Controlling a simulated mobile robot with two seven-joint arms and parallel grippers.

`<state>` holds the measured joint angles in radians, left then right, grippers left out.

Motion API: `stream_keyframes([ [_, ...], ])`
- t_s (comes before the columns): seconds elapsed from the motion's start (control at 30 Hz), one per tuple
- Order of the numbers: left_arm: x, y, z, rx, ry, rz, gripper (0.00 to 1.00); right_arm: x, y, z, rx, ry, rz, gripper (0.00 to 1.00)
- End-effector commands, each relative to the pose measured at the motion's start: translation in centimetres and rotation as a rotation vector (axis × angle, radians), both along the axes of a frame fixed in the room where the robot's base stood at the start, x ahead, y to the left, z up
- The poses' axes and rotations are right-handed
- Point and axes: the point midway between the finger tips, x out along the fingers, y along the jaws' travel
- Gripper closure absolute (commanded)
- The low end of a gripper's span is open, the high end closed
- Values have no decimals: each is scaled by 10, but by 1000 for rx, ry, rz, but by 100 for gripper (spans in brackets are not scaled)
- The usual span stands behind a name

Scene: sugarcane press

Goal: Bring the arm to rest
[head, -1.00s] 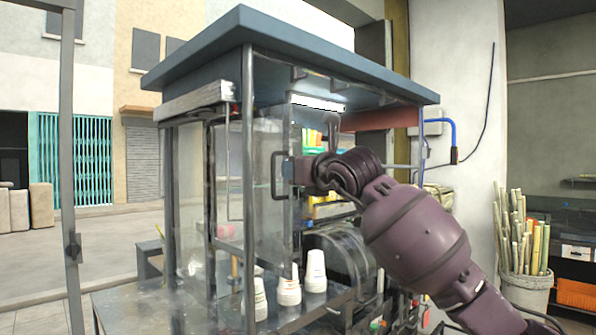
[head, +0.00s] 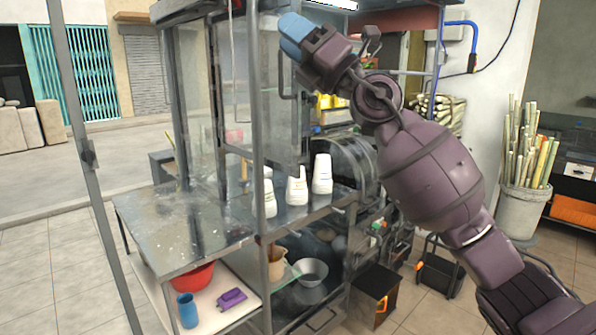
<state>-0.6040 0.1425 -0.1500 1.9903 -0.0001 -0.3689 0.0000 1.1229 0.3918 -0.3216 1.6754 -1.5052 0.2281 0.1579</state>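My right arm comes in from the lower right and is raised in front of the sugarcane press stall. Its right gripper (head: 298,38) is at the upper middle, blue at the tip and pointing up and left. It is in front of the stall's glass panels and near a metal door handle (head: 286,82); I cannot tell whether it touches anything. The gap between its fingers does not show clearly. My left gripper is out of view.
Stacks of white cups (head: 322,175) stand on the stall's metal counter (head: 180,222). Below are a red bowl (head: 194,276), a blue cup (head: 187,310) and a metal bowl (head: 309,271). A bucket of cane (head: 524,210) stands right. Paving at left is clear.

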Motion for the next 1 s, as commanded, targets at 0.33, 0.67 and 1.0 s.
stream_keyframes([
  [0.33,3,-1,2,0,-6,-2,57,26,-79,-119,508,503,163,64],
  [0.67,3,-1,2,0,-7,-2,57,30,-148,-282,918,993,166,64],
  [1.0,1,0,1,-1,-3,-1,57,-24,-201,-452,1277,1407,98,64],
])
